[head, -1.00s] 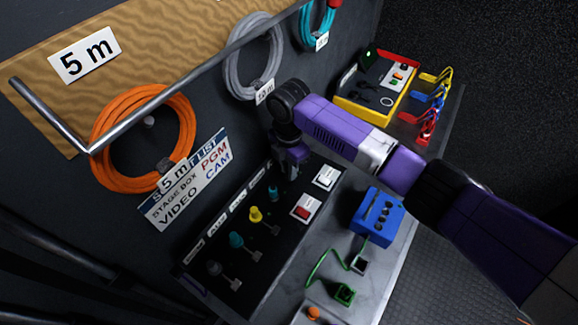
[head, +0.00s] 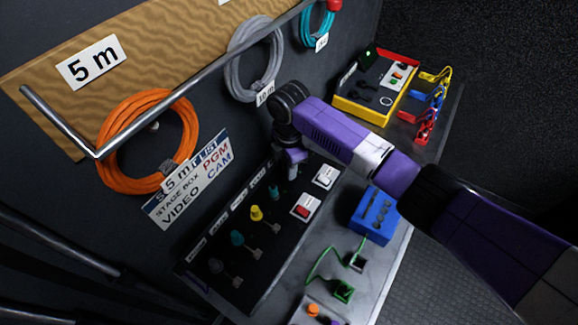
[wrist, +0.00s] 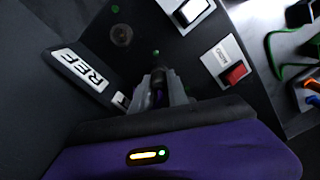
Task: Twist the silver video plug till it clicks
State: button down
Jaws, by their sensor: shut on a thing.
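My gripper (head: 292,164) is at the far end of the black connector panel (head: 262,249). In the wrist view my gripper (wrist: 160,92) is shut, its two grey fingers close around a small dark-looking thing. This appears to be the silver video plug, mostly hidden by the fingers, so its seating and turn cannot be told. A small green light (wrist: 155,52) shows on the panel just beyond the fingertips.
A white switch (head: 325,177) and a red switch (head: 305,207) sit beside my gripper. A blue box (head: 375,215) and a yellow-red case (head: 375,88) stand to the right. A metal rail (head: 190,92) crosses above.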

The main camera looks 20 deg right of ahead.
jog(key=shift+m+p, duration=0.95)
jog(key=shift+m, duration=0.75)
jog(key=m, duration=0.2)
jog(key=shift+m, duration=0.4)
jog(key=shift+f, duration=0.1)
jog(key=c, duration=1.2)
grip_release()
jog(key=shift+m, duration=0.3)
jog(key=shift+r, duration=0.2)
